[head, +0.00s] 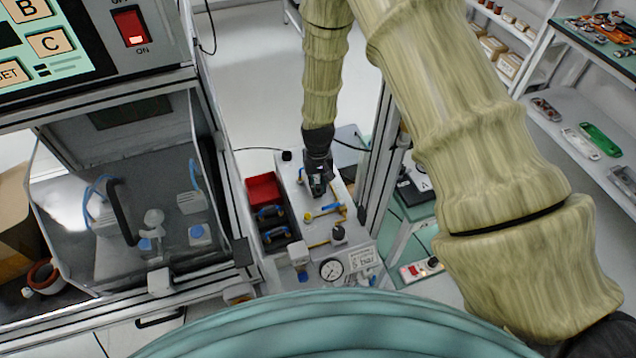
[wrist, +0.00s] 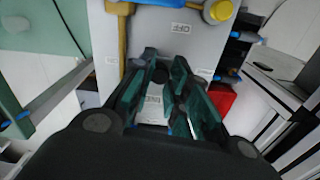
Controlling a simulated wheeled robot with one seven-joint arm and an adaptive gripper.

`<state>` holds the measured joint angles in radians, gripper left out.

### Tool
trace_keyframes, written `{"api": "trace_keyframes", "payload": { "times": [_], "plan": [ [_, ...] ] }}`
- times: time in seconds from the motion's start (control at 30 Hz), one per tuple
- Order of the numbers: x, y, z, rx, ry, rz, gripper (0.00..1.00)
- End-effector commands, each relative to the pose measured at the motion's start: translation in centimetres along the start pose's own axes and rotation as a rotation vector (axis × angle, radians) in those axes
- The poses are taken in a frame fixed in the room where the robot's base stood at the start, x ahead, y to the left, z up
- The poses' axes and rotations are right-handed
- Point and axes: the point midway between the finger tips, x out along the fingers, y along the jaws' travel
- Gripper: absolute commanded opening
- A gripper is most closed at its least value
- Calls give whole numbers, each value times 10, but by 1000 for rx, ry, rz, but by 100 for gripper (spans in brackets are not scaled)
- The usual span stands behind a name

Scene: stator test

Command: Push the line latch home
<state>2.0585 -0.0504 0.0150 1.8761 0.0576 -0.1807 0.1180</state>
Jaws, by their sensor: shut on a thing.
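My gripper (head: 318,188) points down onto the light grey valve panel (head: 330,265), near its far end. In the wrist view the teal-padded fingers of my gripper (wrist: 164,58) reach over the same panel (wrist: 185,45). They are closed in on a small dark part (wrist: 160,73), which seems to be the line latch. The fingers cover most of it, so I cannot tell how far in it sits. A small printed label (wrist: 152,98) shows between the fingers, too blurred to read surely.
On the panel are a yellow knob (head: 308,216), brass pipework, a black knob (head: 338,232) and a pressure gauge (head: 332,270). A red bin (head: 263,189) stands at the left. A frame post (head: 376,165) rises close on the right. A test enclosure (head: 130,200) stands further left.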

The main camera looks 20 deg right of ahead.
Motion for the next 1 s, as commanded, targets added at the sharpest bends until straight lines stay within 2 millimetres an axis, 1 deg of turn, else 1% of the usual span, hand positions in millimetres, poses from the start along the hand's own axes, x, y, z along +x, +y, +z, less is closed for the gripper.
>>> {"api": "trace_keyframes", "payload": {
  "times": [0.07, 0.13, 0.33, 0.6, 0.63, 0.73, 0.77, 1.0],
  "plan": [
    [2, 0, 1, 0, -2, 1, 0],
    [3, 0, -2, 0, -2, 0, 0],
    [4, -4, -25, 1, 0, 0, 0],
    [1, -4, -28, 1, 0, 0, 0],
    [1, -4, -28, 1, 0, 0, 20],
    [1, -4, -28, 1, 0, 0, 39],
    [1, -4, -28, 1, 0, 0, 41],
    [1, -4, -27, 0, -1, 0, 41]
  ]
}}
